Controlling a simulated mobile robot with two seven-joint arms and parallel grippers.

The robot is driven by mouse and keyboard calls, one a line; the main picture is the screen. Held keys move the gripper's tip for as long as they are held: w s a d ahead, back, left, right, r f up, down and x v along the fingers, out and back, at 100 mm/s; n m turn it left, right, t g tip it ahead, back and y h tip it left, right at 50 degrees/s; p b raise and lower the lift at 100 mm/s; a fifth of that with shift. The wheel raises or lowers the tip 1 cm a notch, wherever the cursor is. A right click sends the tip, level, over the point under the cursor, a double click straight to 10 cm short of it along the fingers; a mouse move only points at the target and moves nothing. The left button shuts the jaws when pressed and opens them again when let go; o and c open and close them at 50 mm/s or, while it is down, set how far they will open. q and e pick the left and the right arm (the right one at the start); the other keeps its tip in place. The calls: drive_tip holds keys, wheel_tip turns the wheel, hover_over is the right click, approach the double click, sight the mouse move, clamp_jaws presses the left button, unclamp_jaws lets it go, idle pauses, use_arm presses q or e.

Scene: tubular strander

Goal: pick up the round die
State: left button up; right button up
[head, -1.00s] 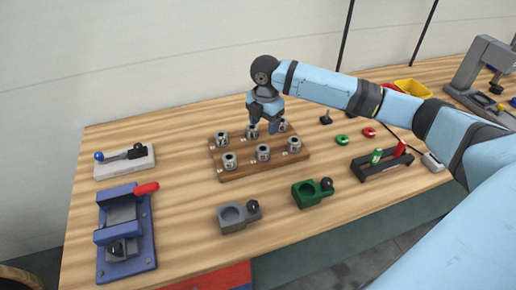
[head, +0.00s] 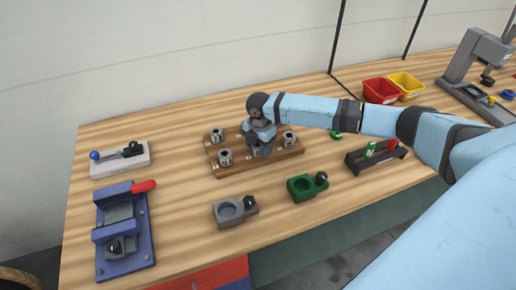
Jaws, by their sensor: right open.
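Several small metal cylindrical dies stand on a wooden rack (head: 232,170) in the middle of the table. A back-left die (head: 217,134), a front-left die (head: 225,157) and a front-right die (head: 288,139) show clearly. My right gripper (head: 260,151) points down at the front-middle die, its fingers open and around or just above it; I cannot tell which. The gripper and arm hide most of that die and the rest of the back row. The die bores are too small to tell which is the round one. My left gripper is out of view.
A grey holder (head: 229,211) and a green holder (head: 302,189) stand in front of the rack. A blue vise-like fixture (head: 124,235) and a white lever plate (head: 121,160) are at left. Red (head: 381,91) and yellow (head: 405,84) bins and a dark tray (head: 375,158) lie right.

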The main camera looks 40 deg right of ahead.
drive_tip(key=shift+f, duration=0.5)
clamp_jaws()
